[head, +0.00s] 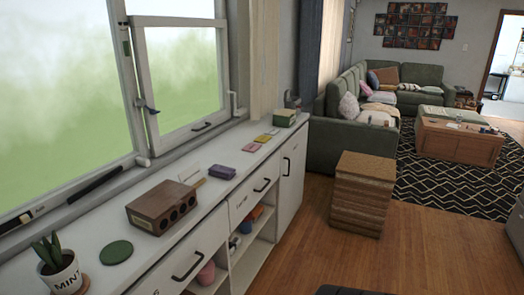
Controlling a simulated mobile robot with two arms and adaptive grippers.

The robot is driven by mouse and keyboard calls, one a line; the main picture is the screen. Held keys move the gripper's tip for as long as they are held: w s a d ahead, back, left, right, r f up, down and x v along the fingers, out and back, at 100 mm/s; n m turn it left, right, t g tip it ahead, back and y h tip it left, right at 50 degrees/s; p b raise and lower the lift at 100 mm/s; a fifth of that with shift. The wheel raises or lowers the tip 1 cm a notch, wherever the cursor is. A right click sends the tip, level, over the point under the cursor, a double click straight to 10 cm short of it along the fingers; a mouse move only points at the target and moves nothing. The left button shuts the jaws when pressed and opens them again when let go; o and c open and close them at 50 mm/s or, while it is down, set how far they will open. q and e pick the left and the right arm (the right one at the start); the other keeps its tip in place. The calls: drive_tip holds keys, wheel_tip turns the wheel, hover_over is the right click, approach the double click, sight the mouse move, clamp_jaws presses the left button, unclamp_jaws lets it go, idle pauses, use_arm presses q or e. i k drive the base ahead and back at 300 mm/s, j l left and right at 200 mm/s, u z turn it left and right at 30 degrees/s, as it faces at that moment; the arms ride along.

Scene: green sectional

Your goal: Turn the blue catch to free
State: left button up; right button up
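A small blue-grey catch (146,106) sits on the white window frame, at the left edge of the hinged sash (183,134). Its lever sticks out to the right; it is too small to tell its exact setting. The sash has a dark handle (202,126) on its bottom rail and looks close to its frame. Neither of my grippers is in view.
A long white cabinet (290,163) runs under the window. A wooden stool (362,192) stands right; the floor (300,245) before the cabinet is clear.

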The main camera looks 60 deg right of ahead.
sight(152, 111)
drive_tip(key=z, duration=1.6)
